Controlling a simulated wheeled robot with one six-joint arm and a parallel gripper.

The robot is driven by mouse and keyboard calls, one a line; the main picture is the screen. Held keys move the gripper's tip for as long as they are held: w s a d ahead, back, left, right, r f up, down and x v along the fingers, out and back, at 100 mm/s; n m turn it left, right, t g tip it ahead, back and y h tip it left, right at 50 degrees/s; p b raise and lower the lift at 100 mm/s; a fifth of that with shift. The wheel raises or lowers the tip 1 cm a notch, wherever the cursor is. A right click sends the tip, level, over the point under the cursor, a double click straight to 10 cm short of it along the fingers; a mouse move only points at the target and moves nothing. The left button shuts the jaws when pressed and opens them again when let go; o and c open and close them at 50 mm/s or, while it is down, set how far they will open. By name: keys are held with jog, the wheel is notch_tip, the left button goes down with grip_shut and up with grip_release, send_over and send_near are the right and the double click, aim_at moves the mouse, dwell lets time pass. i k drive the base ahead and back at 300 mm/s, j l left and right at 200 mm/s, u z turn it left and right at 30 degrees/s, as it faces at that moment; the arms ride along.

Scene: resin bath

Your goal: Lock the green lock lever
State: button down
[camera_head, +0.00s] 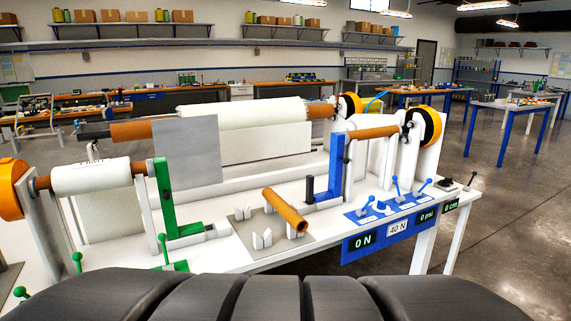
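A green L-shaped lever (165,205) stands on the white bench left of the middle. Its tall arm is upright beside the right end of a white roll (91,177), and a green foot runs right to a white block (216,231). A matching blue lever (336,165) stands further right, its arm also upright. Small green ball-topped levers stand in front, one near the green lever (163,243) and two at the lower left (77,261) (20,292). Which green lever is the lock lever is not labelled legibly. My gripper is not in view.
An orange-brown tube (285,209) rests on white holders on a grey plate (258,246). A blue panel (366,243) with blue levers and displays is at the right. A grey sheet (188,153) hangs behind the green lever. Open floor (510,210) lies right of the bench.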

aim_at(162, 237)
jog(key=k+l, duration=0.1)
jog(key=u, duration=1.45)
jog(key=i+z, duration=0.25)
jog(key=i+j+z, duration=0.1)
jog(key=i+z, duration=0.2)
jog(key=i, duration=0.1)
